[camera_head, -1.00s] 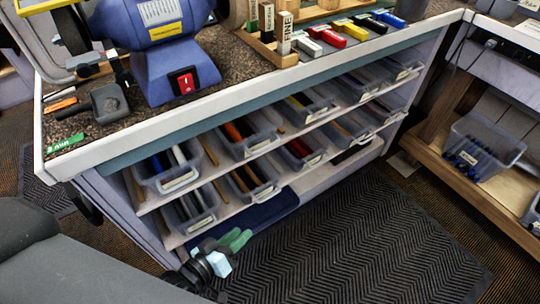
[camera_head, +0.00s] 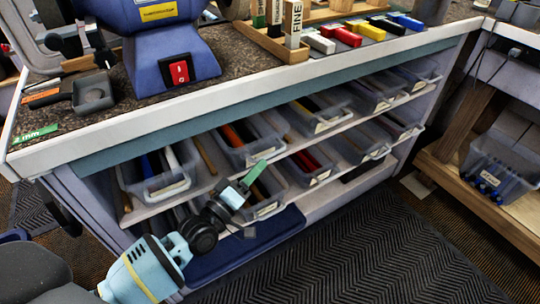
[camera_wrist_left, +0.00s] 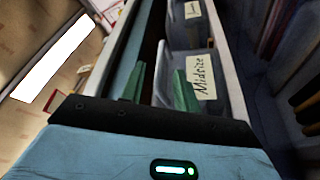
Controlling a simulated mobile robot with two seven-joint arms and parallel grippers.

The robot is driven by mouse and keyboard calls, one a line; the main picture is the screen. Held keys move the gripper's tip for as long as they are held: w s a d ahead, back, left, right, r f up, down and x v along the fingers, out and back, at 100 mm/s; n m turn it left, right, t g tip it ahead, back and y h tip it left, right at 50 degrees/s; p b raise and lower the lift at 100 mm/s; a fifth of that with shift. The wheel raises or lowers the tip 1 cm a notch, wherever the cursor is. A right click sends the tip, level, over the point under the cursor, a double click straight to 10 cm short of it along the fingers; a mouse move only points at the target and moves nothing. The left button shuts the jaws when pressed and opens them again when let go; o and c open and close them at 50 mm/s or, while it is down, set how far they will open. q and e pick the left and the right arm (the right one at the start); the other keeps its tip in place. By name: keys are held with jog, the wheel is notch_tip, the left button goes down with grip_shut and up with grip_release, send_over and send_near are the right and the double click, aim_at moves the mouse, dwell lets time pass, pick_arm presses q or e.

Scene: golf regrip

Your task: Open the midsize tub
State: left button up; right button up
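The midsize tub shows in the left wrist view as a clear tub with a white label reading "Midsize" (camera_wrist_left: 202,78). In the head view it appears to be the second clear tub (camera_head: 236,156) from the left on the upper shelf, though I cannot read its label there. My left gripper (camera_head: 257,176) is in front of the shelves, near that tub's lower front. Its green fingers (camera_wrist_left: 159,88) are apart with nothing held between them. The right finger overlaps the tub in the wrist view, and I cannot tell whether they touch. My right gripper is not in view.
Other clear tubs (camera_head: 157,187) line two shelves under the bench (camera_head: 120,137). A grinder (camera_head: 165,50) and grip boxes stand on top. A wooden shelf (camera_head: 480,210) with another tub (camera_head: 498,160) is at right. The dark floor mat (camera_head: 370,250) is clear.

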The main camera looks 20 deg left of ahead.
aim_at(270, 154)
pick_arm(q)
jog(key=x, duration=0.5)
jog(key=shift+w+d+r, duration=0.1)
jog(key=shift+w+d, duration=0.05)
jog(key=shift+w, duration=0.2)
grip_shut()
